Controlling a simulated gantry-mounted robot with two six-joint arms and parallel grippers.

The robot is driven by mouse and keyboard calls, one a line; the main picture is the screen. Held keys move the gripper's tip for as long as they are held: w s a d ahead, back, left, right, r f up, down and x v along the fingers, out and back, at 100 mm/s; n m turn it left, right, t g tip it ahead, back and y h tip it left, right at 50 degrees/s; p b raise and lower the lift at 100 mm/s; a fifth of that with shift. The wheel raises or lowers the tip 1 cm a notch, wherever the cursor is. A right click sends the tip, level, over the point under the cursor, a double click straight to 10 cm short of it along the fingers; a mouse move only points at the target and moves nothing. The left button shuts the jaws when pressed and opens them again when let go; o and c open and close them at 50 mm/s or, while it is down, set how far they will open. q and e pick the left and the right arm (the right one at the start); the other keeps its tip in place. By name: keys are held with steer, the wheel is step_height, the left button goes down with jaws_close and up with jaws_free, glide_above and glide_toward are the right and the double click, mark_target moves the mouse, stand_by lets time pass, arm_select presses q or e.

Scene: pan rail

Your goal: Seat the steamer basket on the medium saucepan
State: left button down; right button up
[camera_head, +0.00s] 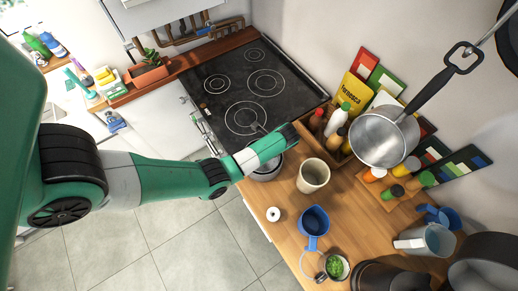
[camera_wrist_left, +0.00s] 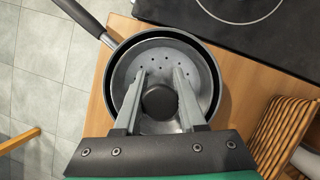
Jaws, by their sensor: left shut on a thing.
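My left gripper (camera_wrist_left: 160,76) has its two fingers on either side of the round black knob (camera_wrist_left: 160,102) of the grey perforated steamer basket (camera_wrist_left: 157,57). The basket lies within the dark rim of the medium saucepan (camera_wrist_left: 116,65), seen from above. I cannot tell whether it rests on the pan or hangs just above it. The pan's handle (camera_wrist_left: 84,17) points to the upper left. In the head view, my left gripper (camera_head: 264,160) covers most of the saucepan (camera_head: 266,174) on the wooden counter. My right gripper is not in view.
The black cooktop (camera_head: 245,85) lies beside the saucepan. A steel pan (camera_head: 377,139) hangs from a rail at the right.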

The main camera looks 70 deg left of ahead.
arm_select(q)
steer(key=shift+f, duration=0.4)
stand_by(0.7)
stand_by(0.4)
stand_by(0.3)
steer(key=c, duration=0.8)
jaws_free()
steer(key=shift+r, duration=0.15)
steer(key=shift+p+v, duration=1.55)
steer(key=shift+v, duration=0.1)
